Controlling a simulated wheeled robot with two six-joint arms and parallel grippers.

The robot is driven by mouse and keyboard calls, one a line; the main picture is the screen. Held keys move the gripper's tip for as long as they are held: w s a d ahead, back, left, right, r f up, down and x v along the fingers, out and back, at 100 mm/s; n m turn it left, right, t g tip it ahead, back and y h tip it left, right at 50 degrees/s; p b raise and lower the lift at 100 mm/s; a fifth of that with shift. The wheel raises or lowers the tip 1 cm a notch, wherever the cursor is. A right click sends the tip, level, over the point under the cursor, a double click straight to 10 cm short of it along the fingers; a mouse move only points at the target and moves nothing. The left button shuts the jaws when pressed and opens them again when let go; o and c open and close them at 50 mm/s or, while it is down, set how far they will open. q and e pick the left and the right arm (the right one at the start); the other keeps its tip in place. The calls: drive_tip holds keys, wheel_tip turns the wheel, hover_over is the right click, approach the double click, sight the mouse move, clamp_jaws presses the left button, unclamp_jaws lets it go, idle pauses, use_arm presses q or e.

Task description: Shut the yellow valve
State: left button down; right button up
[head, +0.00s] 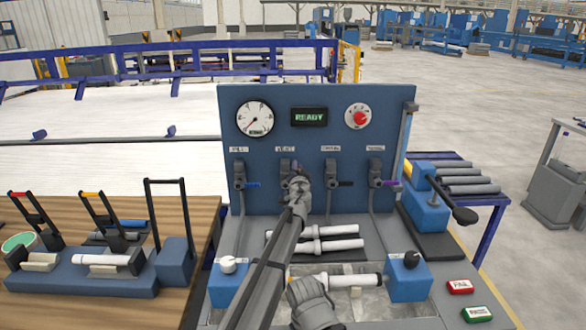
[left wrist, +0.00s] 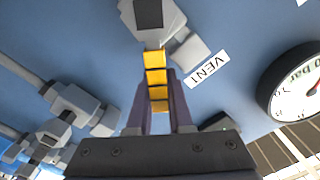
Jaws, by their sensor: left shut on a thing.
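The yellow valve handle (left wrist: 155,78) sits between the two fingers of my left gripper (left wrist: 160,108) in the left wrist view. It joins a grey valve body (left wrist: 153,15) beside the VENT label (left wrist: 207,69). My left gripper (head: 297,186) is shut on this handle at the blue panel (head: 318,205). In the head view my gripper and wrist hide most of the handle, so I cannot tell its angle there. My right gripper is not clearly seen.
Valves with a blue handle (head: 252,184), a black handle (head: 345,183) and a purple handle (head: 391,183) stand close by. White-ended pipes (head: 343,230) lie below. A grey jointed shape (head: 312,303) is at the bottom. A gauge (head: 255,118) is above left.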

use_arm(q)
wheel_tip(320, 180, down, 6)
drive_tip(key=d+m+b, duration=0.2)
drive_tip(key=m+b, duration=0.3)
drive_tip(key=m, duration=0.5)
drive_tip(key=shift+d+r, duration=0.25)
drive_tip(key=shift+d, duration=0.05)
use_arm(e)
drive_tip(key=shift+d+f, duration=0.2)
drive_tip(key=shift+f, duration=2.55)
use_arm(q)
drive_tip(key=shift+s, duration=0.1)
drive_tip(key=c, duration=0.8)
unclamp_jaws()
drive_tip(key=s, duration=0.7)
drive_tip(key=shift+s, duration=0.35)
use_arm(e)
drive_tip(key=shift+s+d, duration=0.65)
drive_tip(key=shift+s, duration=0.05)
